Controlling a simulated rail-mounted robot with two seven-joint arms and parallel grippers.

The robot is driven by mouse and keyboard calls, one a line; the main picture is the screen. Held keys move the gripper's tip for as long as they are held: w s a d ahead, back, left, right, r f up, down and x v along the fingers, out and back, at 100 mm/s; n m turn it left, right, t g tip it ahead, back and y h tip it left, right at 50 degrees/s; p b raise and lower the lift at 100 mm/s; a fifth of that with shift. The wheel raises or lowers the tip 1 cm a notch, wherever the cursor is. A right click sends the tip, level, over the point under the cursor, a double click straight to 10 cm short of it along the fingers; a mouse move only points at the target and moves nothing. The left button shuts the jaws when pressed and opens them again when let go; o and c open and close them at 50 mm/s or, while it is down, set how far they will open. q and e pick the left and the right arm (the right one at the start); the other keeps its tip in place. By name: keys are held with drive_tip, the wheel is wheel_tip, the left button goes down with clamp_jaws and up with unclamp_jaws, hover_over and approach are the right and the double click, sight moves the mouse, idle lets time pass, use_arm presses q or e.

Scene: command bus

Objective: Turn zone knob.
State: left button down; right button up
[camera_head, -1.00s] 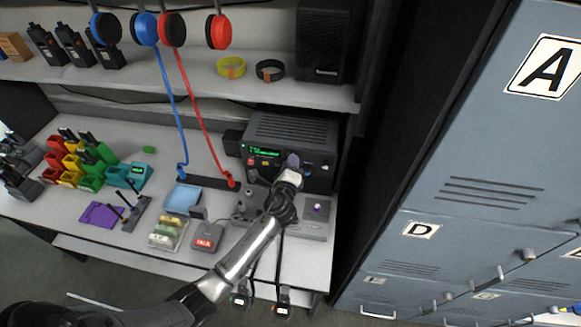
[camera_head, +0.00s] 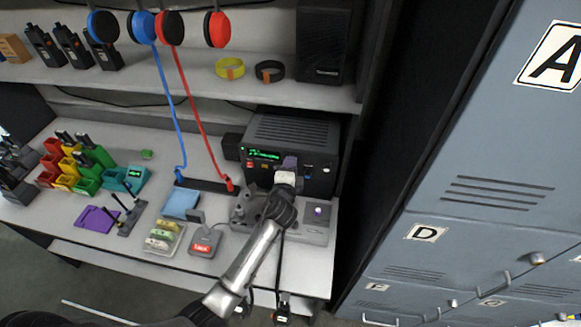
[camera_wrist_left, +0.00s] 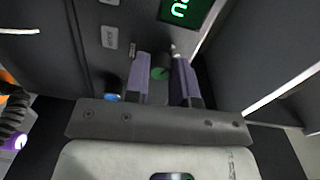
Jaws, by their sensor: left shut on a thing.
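The black radio unit (camera_head: 290,130) stands on the counter under the shelf, with a green display (camera_head: 262,154) on its front panel. The display also shows in the left wrist view (camera_wrist_left: 187,11). My left gripper (camera_head: 289,163) is at the radio's front panel. In the head view the gripper hides this knob. My right gripper is not in view.
A grey base with a purple-topped button (camera_head: 317,211) sits in front of the radio. A blue tray (camera_head: 182,203) and small red-labelled box (camera_head: 204,241) lie left of the arm. Headsets (camera_head: 217,28) hang above. Lockers (camera_head: 470,180) stand at right.

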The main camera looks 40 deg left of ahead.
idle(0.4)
use_arm(q)
drive_tip(key=c, duration=1)
unclamp_jaws()
drive_tip(key=shift+o, duration=0.2)
drive_tip(key=v, duration=1.4)
